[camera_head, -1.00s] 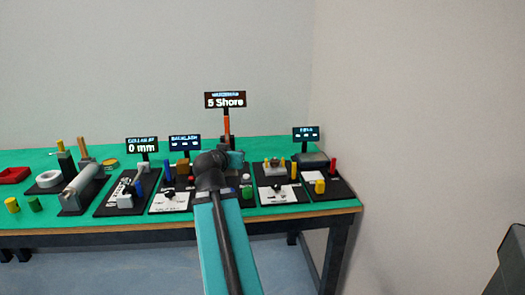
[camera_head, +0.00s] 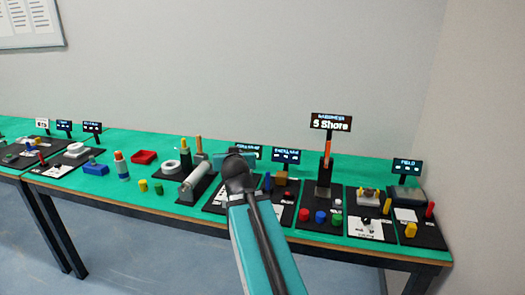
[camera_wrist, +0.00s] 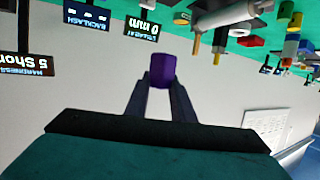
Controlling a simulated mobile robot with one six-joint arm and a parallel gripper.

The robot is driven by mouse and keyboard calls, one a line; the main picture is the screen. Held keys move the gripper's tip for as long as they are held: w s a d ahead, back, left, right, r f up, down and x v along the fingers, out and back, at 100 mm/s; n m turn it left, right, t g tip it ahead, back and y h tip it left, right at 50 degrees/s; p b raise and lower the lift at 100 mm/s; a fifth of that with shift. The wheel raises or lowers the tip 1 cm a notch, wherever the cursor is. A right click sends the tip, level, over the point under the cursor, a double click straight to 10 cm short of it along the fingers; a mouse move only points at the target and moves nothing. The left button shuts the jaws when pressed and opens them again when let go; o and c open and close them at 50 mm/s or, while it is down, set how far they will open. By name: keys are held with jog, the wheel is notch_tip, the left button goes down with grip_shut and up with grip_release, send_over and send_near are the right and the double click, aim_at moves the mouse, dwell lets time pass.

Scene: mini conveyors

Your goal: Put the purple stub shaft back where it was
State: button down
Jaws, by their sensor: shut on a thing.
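The purple stub shaft (camera_wrist: 162,71) is held between the two fingertips of my gripper (camera_wrist: 161,88) in the wrist view. The gripper is shut on it and holds it up in the air, apart from the table. The wrist view is upside down, with the table at its top. In the head view my arm reaches over the front edge of the table toward the station left of the backlash sign; the gripper's fingers and the shaft are hidden there behind the arm. The place the shaft came from cannot be told.
The green table (camera_head: 310,172) carries several black station boards with signs, including the hardness sign (camera_head: 331,123) reading 5 Shore. A grey roller (camera_head: 196,179), a red tray (camera_head: 144,157) and small coloured cylinders stand left of my arm. A second table is at the far left.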

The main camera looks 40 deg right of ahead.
jog(key=w+a+r+n+y+p, duration=0.2)
jog(key=a+r+p, duration=0.1)
jog(key=a, duration=0.6)
jog(key=w+a+r+n+t+y+p, duration=0.1)
jog(key=w+a+r+n+y+p, duration=0.1)
jog(key=a, duration=0.7)
jog(key=w+a+r+n+y+p, duration=0.1)
jog(key=w+a+r+y+p, duration=0.2)
jog(key=a+p, duration=0.3)
jog(key=a+r, duration=0.1)
jog(key=a, duration=0.2)
jog(key=shift+w+a+r+n+t, duration=0.15)
jog(key=shift+a+r+n+t, duration=0.1)
jog(key=shift+r+n+t, duration=0.15)
